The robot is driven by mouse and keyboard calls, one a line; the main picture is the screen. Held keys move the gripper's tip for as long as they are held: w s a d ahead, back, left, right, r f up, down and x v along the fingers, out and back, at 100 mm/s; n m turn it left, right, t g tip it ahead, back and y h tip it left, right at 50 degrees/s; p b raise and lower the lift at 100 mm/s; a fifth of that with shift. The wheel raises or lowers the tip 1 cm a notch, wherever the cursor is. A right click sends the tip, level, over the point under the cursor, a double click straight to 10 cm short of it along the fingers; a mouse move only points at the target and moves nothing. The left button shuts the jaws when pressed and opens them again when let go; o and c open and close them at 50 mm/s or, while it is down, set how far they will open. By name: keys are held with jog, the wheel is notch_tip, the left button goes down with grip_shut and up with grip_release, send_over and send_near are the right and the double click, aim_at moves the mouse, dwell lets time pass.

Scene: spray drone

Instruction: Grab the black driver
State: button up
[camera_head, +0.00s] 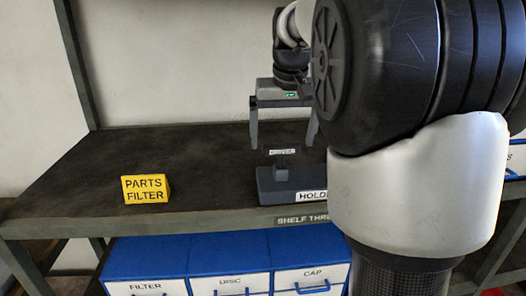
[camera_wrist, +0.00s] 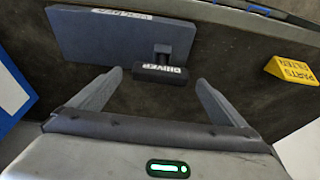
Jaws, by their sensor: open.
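The black driver (camera_head: 282,160) stands upright in the grey-blue holder (camera_head: 275,183) on the shelf in the head view. In the wrist view the driver (camera_wrist: 160,74) shows its white label, beside the holder plate (camera_wrist: 100,40). My gripper (camera_head: 283,142) is open and empty, its two fingers pointing down above and around the driver's top in the head view. In the wrist view the gripper's fingertips (camera_wrist: 158,78) lie to either side of the driver, apart from it. My arm hides the right end of the holder in the head view.
A yellow parts filter box (camera_head: 146,189) sits on the left of the shelf (camera_head: 90,195), and also shows in the wrist view (camera_wrist: 291,70). Blue drawers labelled filter, disc and cap (camera_head: 230,255) stand below. The shelf between box and holder is clear.

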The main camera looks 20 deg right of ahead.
aim_at(280, 156)
jog(key=shift+x, duration=3.55)
jog(key=c, duration=1.2)
